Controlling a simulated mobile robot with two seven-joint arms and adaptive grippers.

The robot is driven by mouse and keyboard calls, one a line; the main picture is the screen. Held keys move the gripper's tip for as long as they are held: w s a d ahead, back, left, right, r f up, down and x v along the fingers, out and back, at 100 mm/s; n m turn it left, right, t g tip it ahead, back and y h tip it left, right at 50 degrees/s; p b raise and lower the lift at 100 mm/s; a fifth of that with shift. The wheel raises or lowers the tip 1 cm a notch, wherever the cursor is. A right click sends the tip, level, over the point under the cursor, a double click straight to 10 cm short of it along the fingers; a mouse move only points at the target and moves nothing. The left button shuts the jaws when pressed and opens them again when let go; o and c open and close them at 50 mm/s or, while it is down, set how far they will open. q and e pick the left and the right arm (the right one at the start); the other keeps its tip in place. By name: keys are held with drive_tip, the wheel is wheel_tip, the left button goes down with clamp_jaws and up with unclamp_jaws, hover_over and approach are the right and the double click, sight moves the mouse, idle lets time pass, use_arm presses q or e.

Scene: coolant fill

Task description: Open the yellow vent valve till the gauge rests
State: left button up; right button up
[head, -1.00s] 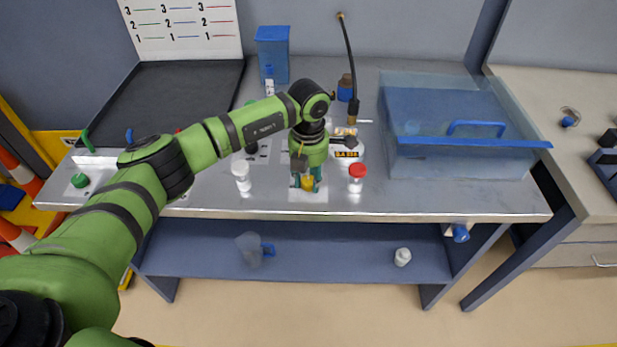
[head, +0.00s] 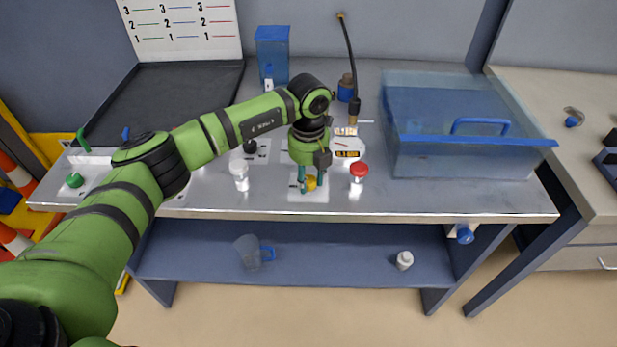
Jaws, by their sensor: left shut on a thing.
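The yellow vent valve (head: 311,184) stands on a pale plate (head: 316,196) near the bench's front edge. My left gripper (head: 308,181) points straight down over it, with its teal fingers shut on the yellow knob. The fingers and wrist hide part of the valve, so I cannot tell how far it is turned. The gauge (head: 348,153), with a small dark display and orange digits, sits just right of my wrist. The digits are too small to read surely. My right gripper is out of view.
A red-capped white bottle (head: 358,178) stands close right of the valve. A blue lidded tank (head: 445,130) fills the bench's right. A dark hose (head: 348,55) hangs behind. A jug (head: 252,250) sits on the lower shelf.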

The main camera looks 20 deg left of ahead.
sight(309, 180)
use_arm(q)
drive_tip(key=shift+n, duration=2.1)
drive_tip(key=o, duration=1.1)
drive_tip(key=shift+o, duration=0.2)
wheel_tip(309, 180, up, 12)
